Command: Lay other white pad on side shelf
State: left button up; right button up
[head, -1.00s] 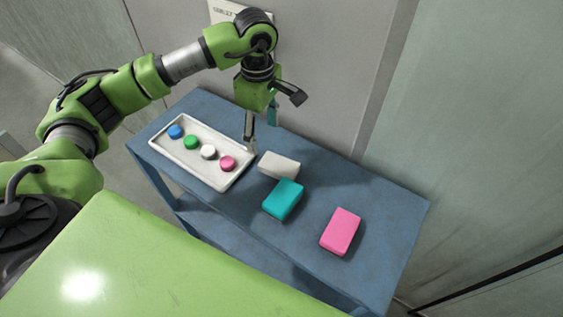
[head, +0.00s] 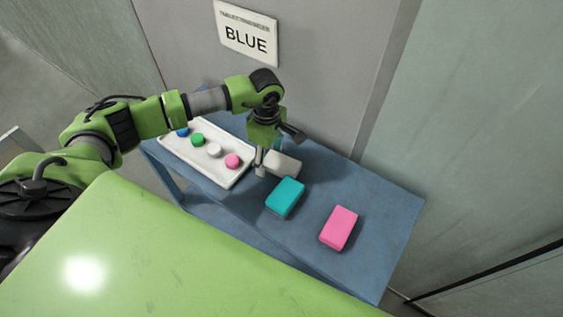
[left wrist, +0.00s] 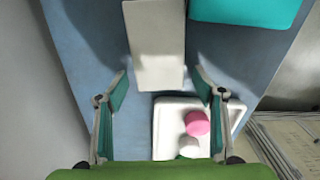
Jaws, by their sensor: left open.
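A white pad (head: 284,165) lies on the blue side shelf (head: 376,231), between the white tray and a teal pad. In the left wrist view the white pad (left wrist: 156,44) extends from the top edge down toward the gap between the fingers. My left gripper (head: 277,151) is just above the pad in the head view, and its arm hides part of the pad's far side. In the left wrist view my left gripper (left wrist: 160,90) is open, with its two fingers apart and nothing held between them. My right gripper is not in view.
The teal pad (head: 285,197) is close beside the white pad, and a pink pad (head: 339,228) lies farther right. The white tray (head: 222,179) holds several round coloured pieces. A wall with a BLUE sign (head: 246,36) stands behind the shelf.

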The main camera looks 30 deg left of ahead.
pick_arm(q)
jog(key=c, duration=1)
jog(key=shift+c, duration=0.3)
jog(key=shift+r, duration=0.1)
notch_tip(320, 180, up, 9)
jog(key=b, duration=0.3)
jog(key=shift+b, duration=0.35)
jog(key=s+d+r+m+b, duration=0.1)
jog(key=s+d+m, duration=0.3)
jog(key=m, duration=0.5)
jog(key=s+d+r+m+b, duration=0.1)
jog(key=s+d+m+b, duration=0.2)
jog(key=s+m, duration=0.5)
jog(key=shift+s+d+r+m, duration=0.3)
jog(key=shift+d+m, duration=0.05)
jog(key=shift+m, duration=0.05)
